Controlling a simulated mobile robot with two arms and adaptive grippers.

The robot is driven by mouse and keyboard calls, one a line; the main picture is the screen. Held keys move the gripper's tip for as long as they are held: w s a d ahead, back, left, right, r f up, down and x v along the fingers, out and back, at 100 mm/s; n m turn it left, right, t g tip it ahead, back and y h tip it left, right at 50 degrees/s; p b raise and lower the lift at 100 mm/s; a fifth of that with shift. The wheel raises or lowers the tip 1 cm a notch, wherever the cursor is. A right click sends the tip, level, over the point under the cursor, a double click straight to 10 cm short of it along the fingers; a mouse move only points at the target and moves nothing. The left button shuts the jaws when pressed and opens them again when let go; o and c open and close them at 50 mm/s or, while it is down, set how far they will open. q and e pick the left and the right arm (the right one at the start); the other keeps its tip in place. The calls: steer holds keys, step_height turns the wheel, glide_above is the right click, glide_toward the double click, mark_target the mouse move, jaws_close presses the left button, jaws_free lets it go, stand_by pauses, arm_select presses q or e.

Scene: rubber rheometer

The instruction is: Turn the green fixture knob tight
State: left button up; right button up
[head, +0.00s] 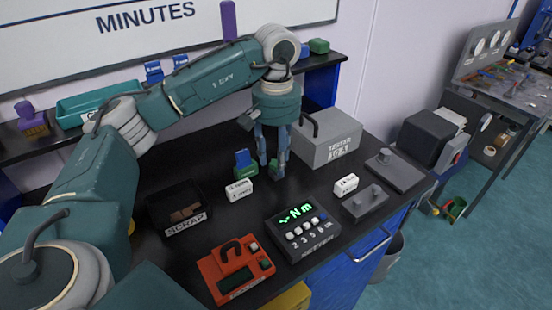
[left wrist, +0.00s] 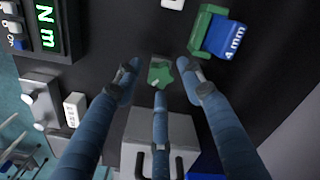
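The green fixture knob (left wrist: 160,74) has a lobed shape and sits on a small pale base on the dark bench in the left wrist view. In the head view only a bit of the green knob (head: 275,166) shows behind the fingers. My left gripper (head: 271,170) points down over it from above. In the left wrist view the fingers of my left gripper (left wrist: 158,78) are spread around the knob, with dark gaps between them and it. The gripper is open and holds nothing. My right gripper is in neither view.
A blue and green block marked 4 mm (left wrist: 218,36) stands close beside the knob. A grey tester box (head: 328,138) stands close behind right. In front are a torque display (head: 303,238), a red device (head: 236,270), a scrap tray (head: 176,207) and white labelled blocks (head: 239,189).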

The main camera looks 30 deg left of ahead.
arm_select(q)
steer(key=n, duration=0.4)
steer(key=shift+n, duration=0.4)
steer(key=n, duration=0.4)
steer(key=shift+n+p, duration=0.3)
steer(key=shift+p, duration=0.1)
jaws_close()
steer(key=m, duration=0.3)
steer(key=shift+m, duration=0.9)
steer(key=m+b, duration=0.1)
steer(key=m, duration=0.3)
